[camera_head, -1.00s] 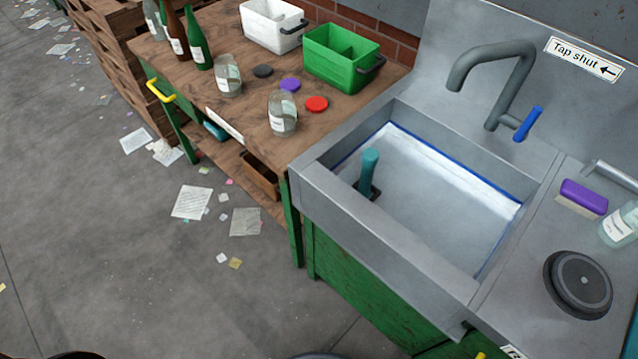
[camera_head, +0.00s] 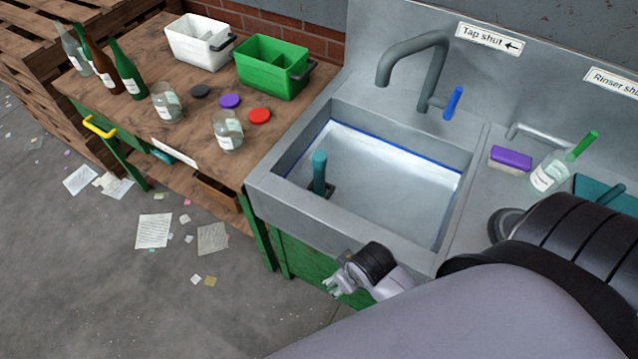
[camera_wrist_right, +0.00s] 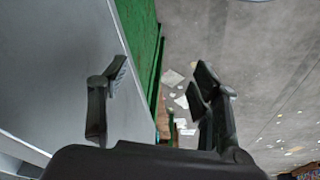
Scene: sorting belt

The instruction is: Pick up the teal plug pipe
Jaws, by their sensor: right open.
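The teal plug pipe (camera_head: 319,174) stands upright in the left part of the steel sink (camera_head: 262,187), its foot in a dark drain fitting. My right gripper (camera_head: 333,284) is in front of the sink's front edge, outside the basin and apart from the pipe. In the right wrist view its two dark fingers (camera_wrist_right: 158,95) are spread apart with nothing between them. The pipe does not show in that view. My left gripper is not in view.
A tap (camera_head: 432,70) rises behind the basin. A purple sponge (camera_head: 511,157) and a clear bottle (camera_head: 549,174) stand on the right ledge. A wooden bench (camera_head: 185,135) with jars, lids, bottles, a white bin (camera_head: 197,45) and a green bin (camera_head: 270,70) adjoins on the left. The basin is otherwise clear.

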